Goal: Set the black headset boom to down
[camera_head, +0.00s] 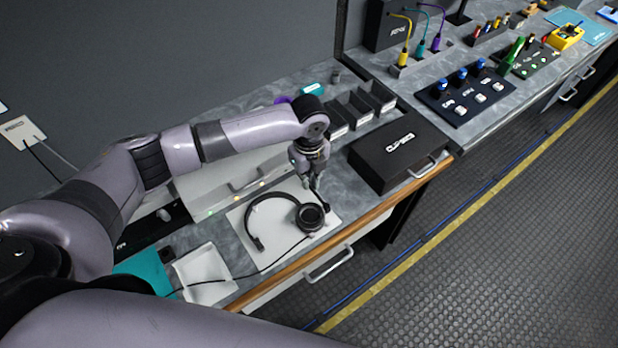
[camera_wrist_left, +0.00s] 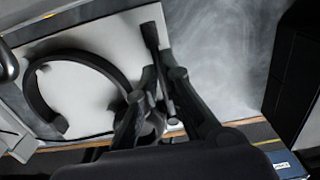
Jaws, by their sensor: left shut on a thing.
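The black headset (camera_head: 254,215) lies on a pale square mat (camera_head: 236,222) on the grey worktop, with its single ear cup (camera_head: 309,217) toward the right. Its headband arc (camera_wrist_left: 42,98) also shows in the left wrist view. My left gripper (camera_head: 316,190) reaches down from above at the ear cup. In the left wrist view the gripper (camera_wrist_left: 158,92) has its fingers close together on the thin black boom (camera_wrist_left: 152,38), whose tip points up in the picture. The ear cup is largely hidden behind the fingers there. My right gripper is not in view.
A closed black case (camera_head: 398,152) stands right of the mat, with small black bins (camera_head: 362,108) behind it. A white tray (camera_head: 203,275) lies to the left. A cable (camera_head: 262,270) runs from the headset along the worktop's wooden front edge (camera_head: 345,232).

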